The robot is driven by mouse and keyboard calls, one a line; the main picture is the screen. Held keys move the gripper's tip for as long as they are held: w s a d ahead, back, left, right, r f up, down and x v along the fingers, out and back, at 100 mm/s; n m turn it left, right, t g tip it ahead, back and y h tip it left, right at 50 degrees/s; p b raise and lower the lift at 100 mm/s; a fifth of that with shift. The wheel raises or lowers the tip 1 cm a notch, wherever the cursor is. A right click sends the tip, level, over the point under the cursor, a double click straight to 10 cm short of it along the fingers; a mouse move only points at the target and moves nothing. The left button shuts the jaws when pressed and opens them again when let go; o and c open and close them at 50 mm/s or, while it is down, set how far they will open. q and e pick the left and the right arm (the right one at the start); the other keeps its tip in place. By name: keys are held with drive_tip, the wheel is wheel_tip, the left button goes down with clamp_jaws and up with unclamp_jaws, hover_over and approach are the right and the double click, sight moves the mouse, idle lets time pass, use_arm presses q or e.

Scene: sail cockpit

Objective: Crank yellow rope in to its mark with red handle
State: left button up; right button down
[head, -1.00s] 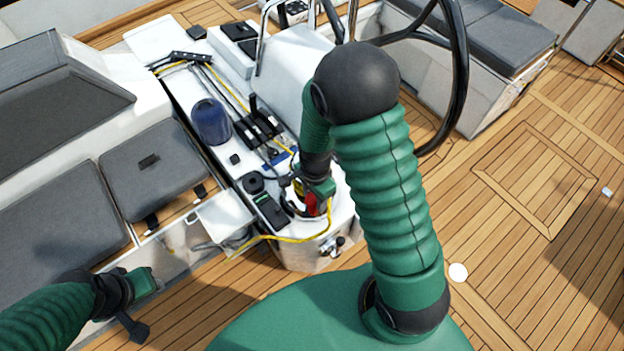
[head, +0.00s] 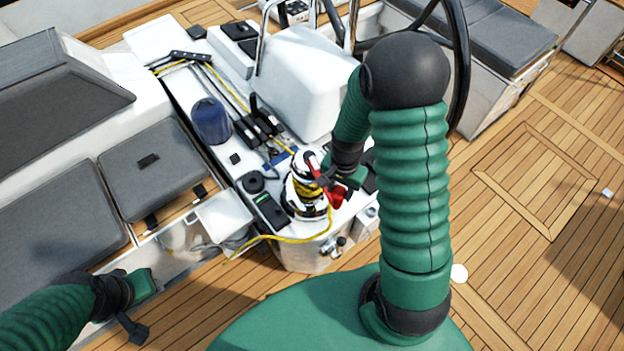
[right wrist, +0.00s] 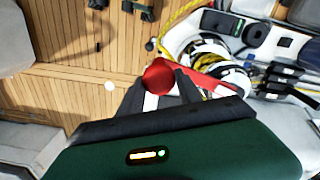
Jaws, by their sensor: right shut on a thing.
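The yellow rope (head: 292,239) is wrapped around a black and white winch drum (head: 302,194) on the white console. Its free end curves off the console's front edge to the left. The red handle (head: 314,168) sits on top of the winch and points to the right. It also shows in the right wrist view (right wrist: 206,79), with its round red knob (right wrist: 158,77) between my fingers. My right gripper (head: 337,192) is shut on the red handle's knob, to the right of the drum. My left gripper (head: 146,283) is at the lower left, away from the winch; its fingers are too unclear to judge.
A blue-covered winch (head: 211,121) and a row of black clutches (head: 264,122) stand farther back on the console. A black steering wheel (head: 461,70) is behind my right arm. Teak deck (head: 535,180) lies clear at right.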

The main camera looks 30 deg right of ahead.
drive_tip(key=shift+s+d+n, duration=0.2)
drive_tip(key=shift+d+n, duration=0.2)
drive_tip(key=shift+d, duration=0.4)
drive_tip(key=d+n, duration=0.2)
drive_tip(key=d, duration=0.2)
drive_tip(key=shift+w+d, duration=0.1)
drive_tip(key=shift+w, duration=0.05)
